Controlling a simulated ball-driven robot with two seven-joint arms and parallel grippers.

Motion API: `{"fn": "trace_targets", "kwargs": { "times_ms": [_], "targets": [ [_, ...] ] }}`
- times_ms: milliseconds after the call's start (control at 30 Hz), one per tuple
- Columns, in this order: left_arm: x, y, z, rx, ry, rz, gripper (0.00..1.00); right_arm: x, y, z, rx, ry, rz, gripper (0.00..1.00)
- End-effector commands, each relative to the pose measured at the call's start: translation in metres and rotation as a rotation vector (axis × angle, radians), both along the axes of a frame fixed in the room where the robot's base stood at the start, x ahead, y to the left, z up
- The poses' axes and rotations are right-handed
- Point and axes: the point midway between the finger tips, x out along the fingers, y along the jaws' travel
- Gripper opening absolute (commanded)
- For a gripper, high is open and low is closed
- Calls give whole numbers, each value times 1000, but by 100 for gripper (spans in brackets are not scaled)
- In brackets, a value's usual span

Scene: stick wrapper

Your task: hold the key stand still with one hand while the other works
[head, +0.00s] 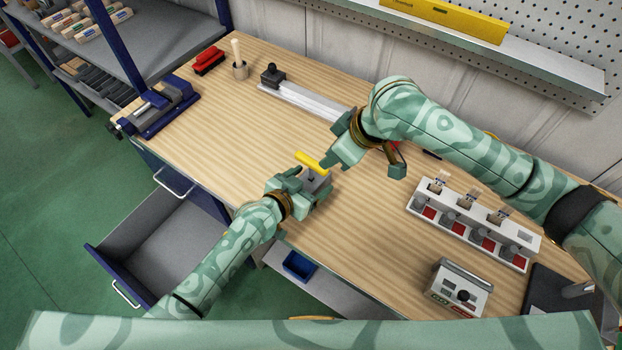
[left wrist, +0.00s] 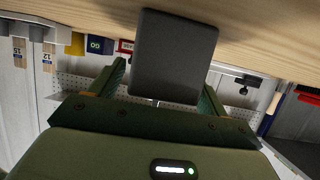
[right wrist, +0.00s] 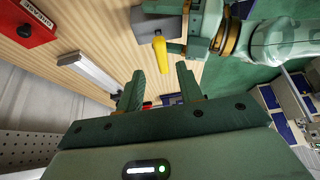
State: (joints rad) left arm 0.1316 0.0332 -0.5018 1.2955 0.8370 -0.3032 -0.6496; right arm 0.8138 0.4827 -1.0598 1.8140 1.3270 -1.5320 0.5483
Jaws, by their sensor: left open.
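The key stand is a small grey block (head: 318,180) on the wooden bench, near its front edge in the head view. A yellow handle (head: 312,163) is at its top; it also shows in the right wrist view (right wrist: 160,55), sticking out from the grey block (right wrist: 153,26). My left gripper (head: 304,186) is at the block, its open fingers on either side; the dark face of the block (left wrist: 175,57) fills the gap in the left wrist view. Contact is unclear. My right gripper (right wrist: 158,85) is open and empty, just beyond the yellow handle and apart from it.
A pale rail (head: 308,101) lies behind the grippers. A white rack (head: 472,237) with tags and red pads and a grey device (head: 460,288) stand right. A blue vise (head: 162,108) is at the left corner. A drawer (head: 165,250) hangs open below. The bench left of the stand is clear.

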Motion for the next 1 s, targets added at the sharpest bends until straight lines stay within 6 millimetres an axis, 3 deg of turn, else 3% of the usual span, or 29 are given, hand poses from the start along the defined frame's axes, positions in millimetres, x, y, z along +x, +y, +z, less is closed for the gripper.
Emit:
{"fn": "trace_targets", "kwargs": {
  "times_ms": [400,600,700,833,1000],
  "targets": [
    [7,-5,-3,1,-1,1,76,0,0,0,0,0,0,36],
    [7,-5,-3,1,-1,1,21,0,0,0,0,0,0,36],
    [7,-5,-3,1,-1,1,21,0,0,0,0,-2,2,44],
    [7,-5,-3,1,-1,1,21,4,-4,-3,-19,-59,54,44],
    [7,-5,-3,2,0,1,21,18,-17,-12,-120,-319,305,44]
  ]
}}
